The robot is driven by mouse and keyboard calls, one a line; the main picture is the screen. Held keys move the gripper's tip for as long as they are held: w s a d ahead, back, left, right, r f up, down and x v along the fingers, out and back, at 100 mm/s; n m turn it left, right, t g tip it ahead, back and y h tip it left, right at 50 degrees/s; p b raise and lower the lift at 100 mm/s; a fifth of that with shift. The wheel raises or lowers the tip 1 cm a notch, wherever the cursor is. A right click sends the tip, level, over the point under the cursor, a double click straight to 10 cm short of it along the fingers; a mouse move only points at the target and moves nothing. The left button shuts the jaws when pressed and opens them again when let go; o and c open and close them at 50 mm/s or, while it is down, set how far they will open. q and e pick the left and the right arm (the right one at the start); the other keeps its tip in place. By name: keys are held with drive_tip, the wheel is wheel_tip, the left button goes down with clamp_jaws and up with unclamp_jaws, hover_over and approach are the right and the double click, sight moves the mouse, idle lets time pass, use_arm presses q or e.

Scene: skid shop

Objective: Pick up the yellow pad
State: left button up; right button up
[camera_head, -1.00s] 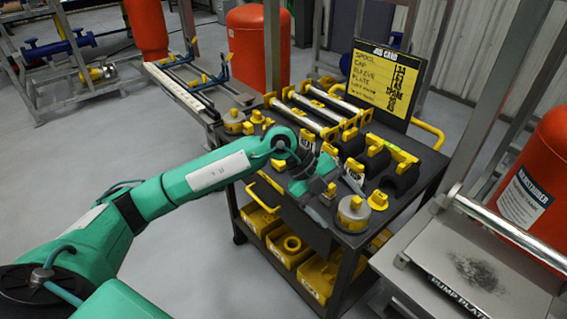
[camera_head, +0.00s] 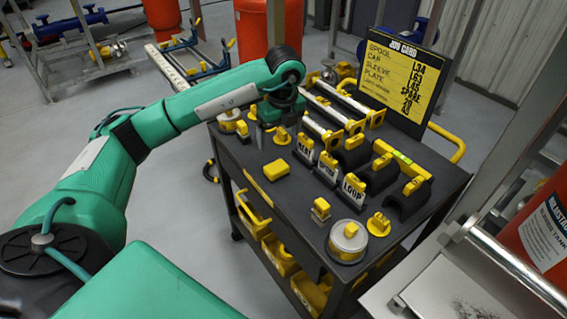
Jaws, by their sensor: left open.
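The yellow pad (camera_head: 276,170) is a small flat yellow block. It lies on the dark top of the cart (camera_head: 262,205), near its left edge, with clear surface around it. My left gripper (camera_head: 262,126) hangs over the back left part of the cart top, behind the pad and apart from it. It is open and holds nothing that I can see; my own wrist partly hides its fingers. My right gripper is not in view.
Labelled holders (camera_head: 327,168) stand right of the pad. A round grey tin with a yellow knob (camera_head: 348,241) is near the front corner. Metal bars in yellow holders (camera_head: 322,131) and a job card board (camera_head: 398,75) are at the back. Yellow bins (camera_head: 279,252) sit below.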

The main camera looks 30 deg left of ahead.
sight(276, 166)
use_arm(q)
drive_tip(key=f, duration=0.5)
drive_tip(key=a+f, duration=0.1)
drive_tip(key=f, duration=0.1)
drive_tip(key=shift+f, duration=0.35)
drive_tip(key=shift+w+a+f+p, duration=0.15)
drive_tip(key=shift+f+p, duration=0.6)
drive_tip(key=shift+f, duration=1.8)
drive_tip(key=c, duration=1.1)
drive_tip(key=shift+o, duration=0.2)
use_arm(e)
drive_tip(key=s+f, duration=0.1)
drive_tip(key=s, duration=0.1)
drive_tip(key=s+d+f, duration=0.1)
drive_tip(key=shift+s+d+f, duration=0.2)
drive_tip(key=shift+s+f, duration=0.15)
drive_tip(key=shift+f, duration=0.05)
use_arm(q)
drive_tip(key=shift+r, duration=0.1)
